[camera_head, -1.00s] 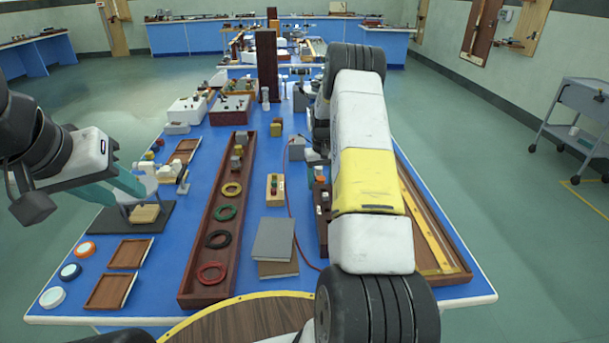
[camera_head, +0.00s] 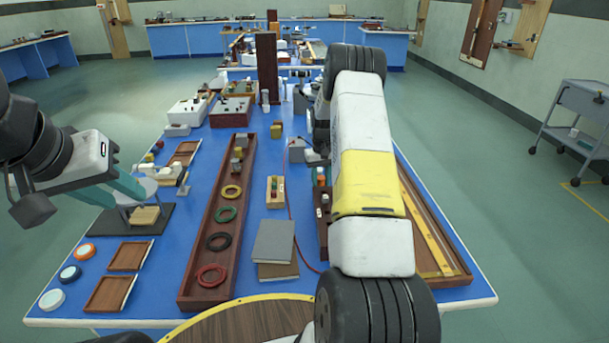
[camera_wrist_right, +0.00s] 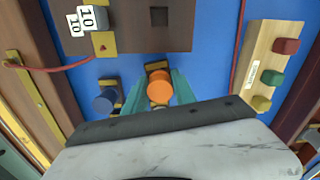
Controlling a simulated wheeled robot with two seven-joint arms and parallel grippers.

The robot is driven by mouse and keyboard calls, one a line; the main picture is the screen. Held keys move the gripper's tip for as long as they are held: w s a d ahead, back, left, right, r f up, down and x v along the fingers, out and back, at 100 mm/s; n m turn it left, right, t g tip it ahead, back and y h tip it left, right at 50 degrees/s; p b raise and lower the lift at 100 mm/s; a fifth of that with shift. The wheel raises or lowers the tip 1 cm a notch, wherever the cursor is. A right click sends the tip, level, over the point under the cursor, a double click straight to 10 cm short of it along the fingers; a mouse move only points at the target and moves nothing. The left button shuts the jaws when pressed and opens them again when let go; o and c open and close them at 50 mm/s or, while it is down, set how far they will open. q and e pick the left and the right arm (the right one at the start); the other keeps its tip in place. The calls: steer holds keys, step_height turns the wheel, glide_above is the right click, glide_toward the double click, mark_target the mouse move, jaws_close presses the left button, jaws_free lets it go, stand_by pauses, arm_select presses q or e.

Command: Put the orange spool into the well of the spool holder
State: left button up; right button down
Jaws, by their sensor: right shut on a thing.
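The orange spool (camera_wrist_right: 160,87) is between the teal fingertips of my right gripper (camera_wrist_right: 158,94) in the right wrist view, and the fingers are shut on it. It shows as a small orange spot in the head view (camera_head: 321,180), beside my right arm. A brown wooden block with a dark square well, apparently the spool holder (camera_wrist_right: 125,38), is at the top of the wrist view, apart from the spool. Part of it also shows in the head view (camera_head: 322,212). My left gripper (camera_head: 130,201) is open and empty, over the left of the bench.
A blue spool (camera_wrist_right: 106,100) stands close beside the right gripper. A wooden stand with coloured pegs (camera_wrist_right: 269,68) is at the wrist view's right.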

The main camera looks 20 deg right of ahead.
mark_target(321, 177)
step_height(321, 177, up, 12)
steer(key=shift+f, duration=0.2)
steer(key=shift+s, duration=0.1)
stand_by(0.4)
